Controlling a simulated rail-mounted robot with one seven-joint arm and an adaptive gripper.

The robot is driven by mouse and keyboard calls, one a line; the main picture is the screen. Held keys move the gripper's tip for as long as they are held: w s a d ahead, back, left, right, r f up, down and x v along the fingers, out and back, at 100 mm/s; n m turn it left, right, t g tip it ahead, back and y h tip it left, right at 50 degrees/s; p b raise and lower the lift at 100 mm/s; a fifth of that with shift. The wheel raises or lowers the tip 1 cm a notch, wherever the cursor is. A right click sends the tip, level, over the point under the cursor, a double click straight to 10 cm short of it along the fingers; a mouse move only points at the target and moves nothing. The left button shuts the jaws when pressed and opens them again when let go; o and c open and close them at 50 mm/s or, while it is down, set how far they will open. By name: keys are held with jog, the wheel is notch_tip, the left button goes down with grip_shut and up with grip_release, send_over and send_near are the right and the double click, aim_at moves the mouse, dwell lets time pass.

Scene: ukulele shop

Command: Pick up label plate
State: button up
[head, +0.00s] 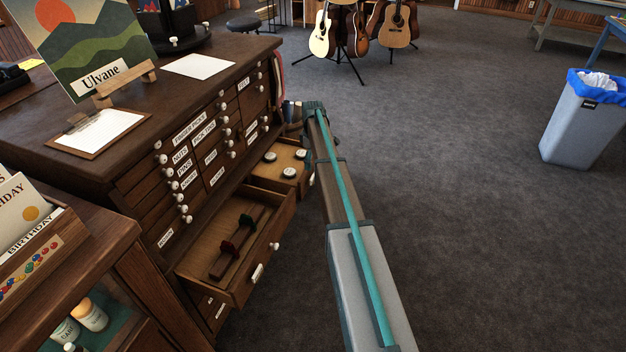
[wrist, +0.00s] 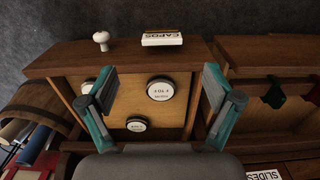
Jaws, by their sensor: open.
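A white label plate reading CAPOS (wrist: 163,39) sits at the front edge of an open drawer in the wrist view. My gripper (wrist: 158,76) is open and empty, its two teal-and-grey fingers spread over that drawer. The plate lies beyond the fingertips, roughly between them in the picture, and nothing touches it. In the head view my arm reaches to the cabinet's far end; the fingers cannot be made out there. Another white label plate (head: 257,272) shows on the nearer open drawer's front in the head view.
The far open drawer (wrist: 70,75) holds several round white-lidded tins and has a white knob (wrist: 101,40). The nearer open drawer (head: 194,270) holds a red and a dark green capo (head: 246,222). A barrel (wrist: 35,108) stands left in the wrist view.

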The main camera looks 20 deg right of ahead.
aim_at(313, 176)
notch_tip(313, 176, down, 8)
jog(key=shift+s+f+p, duration=0.1)
jog(key=shift+s+p, duration=0.05)
jog(key=shift+p, duration=0.3)
jog(key=c, duration=1.1)
